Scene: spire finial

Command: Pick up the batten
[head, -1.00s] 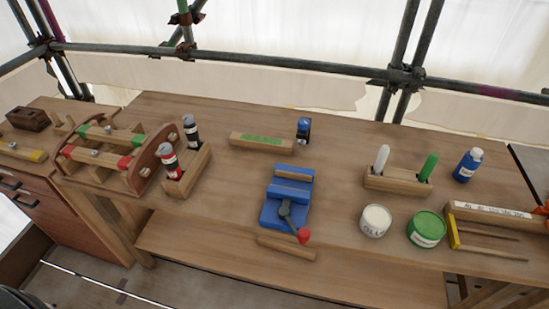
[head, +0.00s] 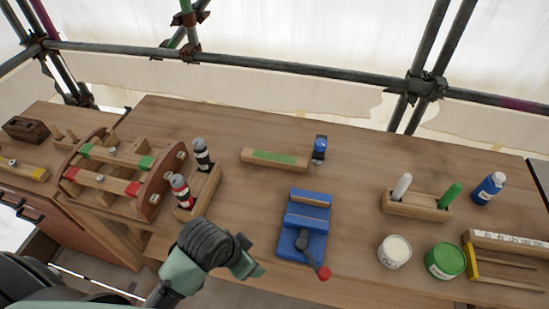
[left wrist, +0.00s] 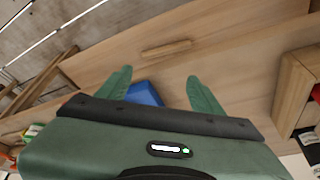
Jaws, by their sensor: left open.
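The batten (left wrist: 166,48), a short plain wooden strip, lies on the bench top in the left wrist view, beyond my fingertips and roughly centred between them. I cannot make it out clearly in the head view. My left gripper (left wrist: 160,77) is open and empty, its two green fingers apart and not touching the strip. In the head view my left gripper (head: 250,263) is at the front of the bench, left of the blue vise (head: 302,228). The vise also shows partly between the fingers in the left wrist view (left wrist: 146,93). My right gripper is not in view.
A white pot (head: 394,252) and a green tin (head: 445,261) stand to the right. Bench top behind the vise is mostly clear.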

